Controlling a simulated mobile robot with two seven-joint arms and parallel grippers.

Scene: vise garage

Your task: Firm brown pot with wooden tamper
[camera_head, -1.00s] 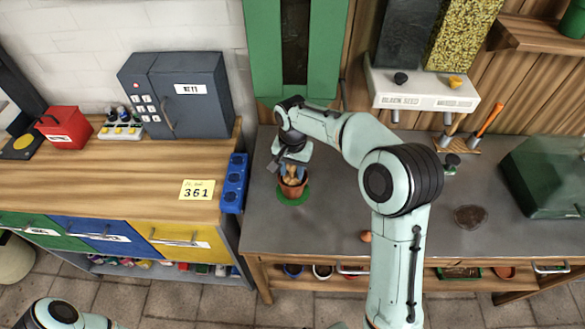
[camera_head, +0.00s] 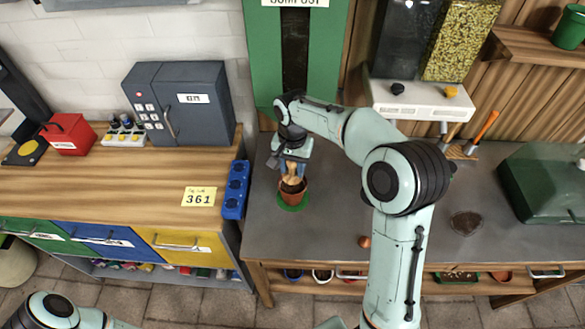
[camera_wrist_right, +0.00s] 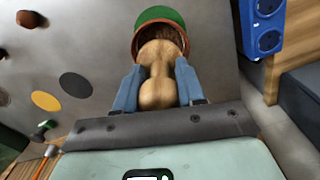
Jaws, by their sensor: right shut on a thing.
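The brown pot (camera_head: 292,193) stands upright on a green round mat (camera_head: 293,205) on the grey workbench. It also shows at the top of the right wrist view (camera_wrist_right: 178,32). My right gripper (camera_head: 292,167) is above the pot and shut on the wooden tamper (camera_head: 293,179). In the right wrist view, the tamper (camera_wrist_right: 158,75) sits between the two blue fingers (camera_wrist_right: 158,88), its far end at the pot's mouth. Dark soil shows past it inside the pot; the tamper hides most of it. My left gripper is outside the views.
A blue box (camera_head: 235,190) hangs at the wooden counter's edge, left of the pot. A dark soil patch (camera_head: 467,223) and a green bin (camera_head: 545,183) are on the bench at right. A small brown object (camera_head: 365,241) lies near the front edge. Bench between is free.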

